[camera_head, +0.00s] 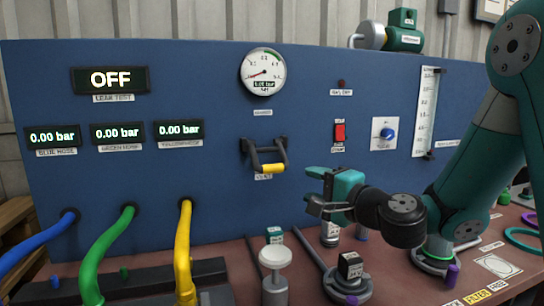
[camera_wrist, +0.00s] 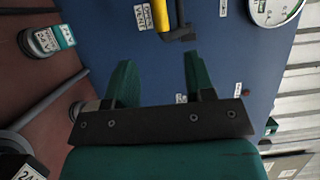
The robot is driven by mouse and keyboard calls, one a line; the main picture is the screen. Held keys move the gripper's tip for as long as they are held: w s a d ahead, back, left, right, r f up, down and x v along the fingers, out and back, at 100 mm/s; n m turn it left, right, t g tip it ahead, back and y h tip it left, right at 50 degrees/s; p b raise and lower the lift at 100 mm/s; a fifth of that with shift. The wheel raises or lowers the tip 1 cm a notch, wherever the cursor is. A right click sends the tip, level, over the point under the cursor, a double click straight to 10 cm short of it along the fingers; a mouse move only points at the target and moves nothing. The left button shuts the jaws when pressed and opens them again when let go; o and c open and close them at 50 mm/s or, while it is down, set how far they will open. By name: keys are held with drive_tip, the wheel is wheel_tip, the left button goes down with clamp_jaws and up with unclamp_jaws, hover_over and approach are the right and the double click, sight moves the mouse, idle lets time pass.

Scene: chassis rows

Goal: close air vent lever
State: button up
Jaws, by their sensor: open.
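The lever (camera_head: 270,168), with black arms and a yellow grip, is mounted on the blue panel (camera_head: 350,70) below the round gauge. Its yellow grip is on its lower side, and a small label sits below it. I take it as the air vent lever; the label is too small to read surely. My gripper (camera_head: 311,190) is open and empty, to the right of the lever and slightly lower, apart from it. In the wrist view my gripper's two green fingers (camera_wrist: 158,65) are spread, and the yellow grip (camera_wrist: 162,16) shows beyond them at the top edge, partly cut off.
Blue, green (camera_head: 105,255) and yellow (camera_head: 183,250) hoses plug into the panel at lower left. A red switch (camera_head: 340,132) and blue knob (camera_head: 387,134) are right of the lever. Several fittings, including a white-topped one (camera_head: 275,265), stand on the bench below.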

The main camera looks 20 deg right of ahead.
sight(275, 168)
drive_tip(key=p+x, duration=0.3)
drive_tip(key=x, duration=0.1)
drive_tip(key=p+x, duration=0.3)
drive_tip(key=x, duration=0.1)
drive_tip(key=p+x, duration=0.3)
drive_tip(key=x, duration=0.1)
drive_tip(key=shift+w+a+r+p, duration=0.15)
drive_tip(key=shift+a+r+p, duration=0.05)
drive_tip(key=shift+r+p, duration=0.15)
drive_tip(key=shift+w+a+f+p, duration=0.3)
drive_tip(key=shift+w+p, duration=0.2)
drive_tip(key=shift+w, duration=0.1)
clamp_jaws()
